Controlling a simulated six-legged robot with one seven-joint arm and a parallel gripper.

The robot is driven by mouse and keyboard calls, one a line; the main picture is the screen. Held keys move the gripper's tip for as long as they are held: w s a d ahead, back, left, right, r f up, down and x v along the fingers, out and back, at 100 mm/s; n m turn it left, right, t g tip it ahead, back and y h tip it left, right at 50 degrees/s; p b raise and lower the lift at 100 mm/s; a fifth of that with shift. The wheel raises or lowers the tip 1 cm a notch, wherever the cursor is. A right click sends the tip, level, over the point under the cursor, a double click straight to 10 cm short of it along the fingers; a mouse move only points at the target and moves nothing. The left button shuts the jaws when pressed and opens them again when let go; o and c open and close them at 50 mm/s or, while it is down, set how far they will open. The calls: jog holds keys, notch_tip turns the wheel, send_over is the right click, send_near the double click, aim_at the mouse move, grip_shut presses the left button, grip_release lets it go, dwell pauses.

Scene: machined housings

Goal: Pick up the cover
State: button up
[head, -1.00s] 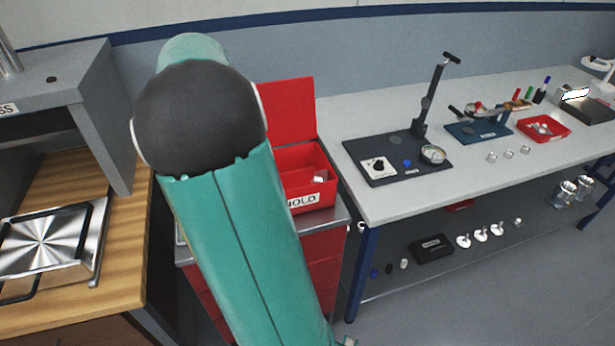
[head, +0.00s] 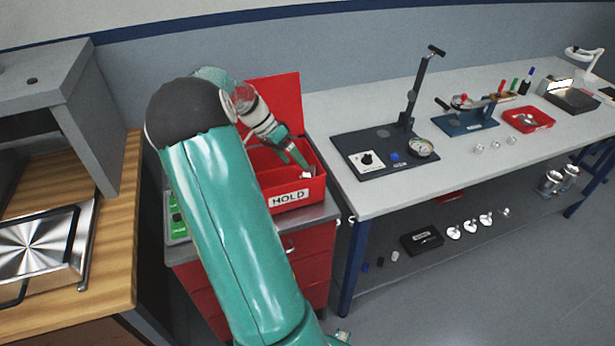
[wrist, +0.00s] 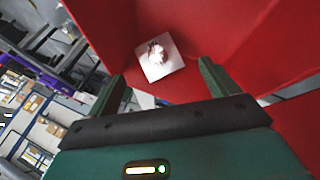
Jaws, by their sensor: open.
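My gripper (head: 297,158) reaches down over the bin from behind my arm. In the wrist view my gripper (wrist: 163,80) is open and empty, its two green fingers apart. The part shows beyond the fingertips, roughly between them, with a gap left.
The bin's raised red lid (head: 273,100) stands behind it, and its walls surround my fingers. The bin sits on a red drawer cabinet (head: 310,262). A grey workbench (head: 370,203) with fixtures is at the right; a wooden bench (head: 112,255) with a metal plate is at the left.

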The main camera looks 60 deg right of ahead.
aim_at(301, 173)
jog(key=x, duration=0.5)
jog(key=shift+s+a+f, duration=0.1)
jog(key=shift+a+f, duration=0.05)
jog(key=c, duration=1.1)
jog(key=shift+c, duration=0.3)
